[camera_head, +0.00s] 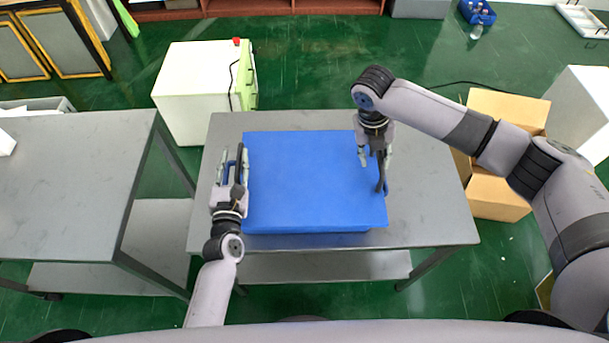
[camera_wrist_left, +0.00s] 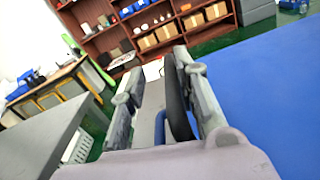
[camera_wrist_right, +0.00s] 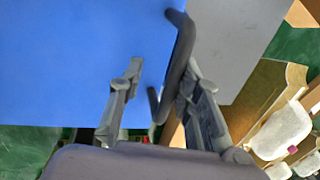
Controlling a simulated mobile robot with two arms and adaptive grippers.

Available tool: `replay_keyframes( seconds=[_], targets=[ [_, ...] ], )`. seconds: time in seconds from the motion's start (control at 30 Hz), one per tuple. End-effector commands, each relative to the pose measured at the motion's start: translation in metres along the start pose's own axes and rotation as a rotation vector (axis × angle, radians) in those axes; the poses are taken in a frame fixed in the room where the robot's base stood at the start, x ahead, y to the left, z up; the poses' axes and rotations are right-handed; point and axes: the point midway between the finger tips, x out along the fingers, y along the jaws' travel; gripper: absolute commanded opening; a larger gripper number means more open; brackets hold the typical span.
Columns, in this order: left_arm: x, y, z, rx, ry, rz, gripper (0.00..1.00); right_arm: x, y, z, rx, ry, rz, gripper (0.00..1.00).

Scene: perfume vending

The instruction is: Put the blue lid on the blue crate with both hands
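A flat blue lid (camera_head: 310,180) lies level over the middle of the grey table. A darker blue strip shows under its front edge; the crate is otherwise hidden, and I cannot tell how well the two meet. My left gripper (camera_head: 234,158) is at the lid's left edge, its fingers apart on either side of a dark handle (camera_wrist_left: 177,100). My right gripper (camera_head: 373,165) points down at the lid's right edge. Its fingers are apart, with a dark bent handle (camera_wrist_right: 178,65) between them. Neither gripper visibly clamps its handle.
The grey table (camera_head: 430,225) has bare strips left and right of the lid. Another grey table (camera_head: 70,180) stands to the left. A white cabinet (camera_head: 195,85) is behind, and an open cardboard box (camera_head: 500,205) is on the floor at right.

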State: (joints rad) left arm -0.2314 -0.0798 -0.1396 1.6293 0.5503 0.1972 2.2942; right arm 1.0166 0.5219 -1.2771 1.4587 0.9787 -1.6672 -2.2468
Motion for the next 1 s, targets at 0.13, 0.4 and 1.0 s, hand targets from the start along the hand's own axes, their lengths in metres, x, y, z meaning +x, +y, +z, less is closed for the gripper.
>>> replay_keyframes(
  seconds=[0.13,0.4,1.0],
  targets=[
    [0.0004,0.0,0.0013,0.0,-0.002,0.0,0.3,-0.0004,0.0001,0.0002,0.0,-0.001,0.0,0.3],
    [0.0005,0.0002,0.0016,0.0,-0.003,0.001,0.48,-0.0003,0.0,0.0001,0.0,0.0,0.0,0.3],
    [-0.0058,0.0009,0.0001,0.001,-0.001,0.002,0.62,0.0001,-0.0004,-0.0001,0.0,0.0,-0.001,0.3]
  ],
)
